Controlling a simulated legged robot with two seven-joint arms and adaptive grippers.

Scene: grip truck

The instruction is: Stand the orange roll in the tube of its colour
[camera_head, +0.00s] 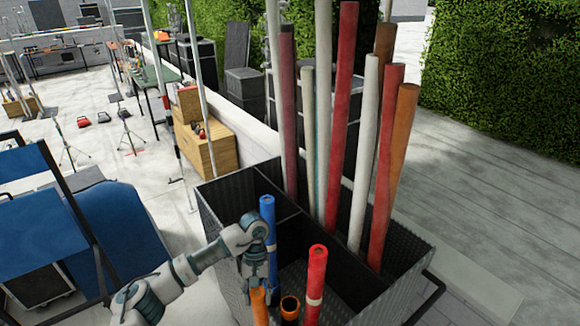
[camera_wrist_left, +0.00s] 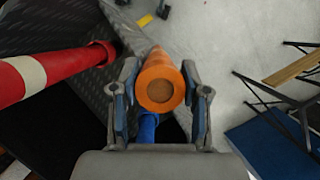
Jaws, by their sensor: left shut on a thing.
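My left gripper (camera_head: 258,280) is shut on the orange roll (camera_head: 259,303), at the front of the dark bin. In the left wrist view, the roll (camera_wrist_left: 160,85) sits between both fingers, its round end with a brown core facing the camera. The tube with an orange rim and dark open mouth (camera_head: 290,305) is just right of the roll in the head view. The roll's lower end is hidden, and the wrist view does not clearly show that tube. My right gripper is not in view.
A blue roll (camera_head: 267,235) stands close behind the gripper. A red roll with a white band (camera_head: 316,275) stands to the right. The dark bin (camera_head: 225,215) has dividers, and several tall red, white and brown rolls rise from its back compartments.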

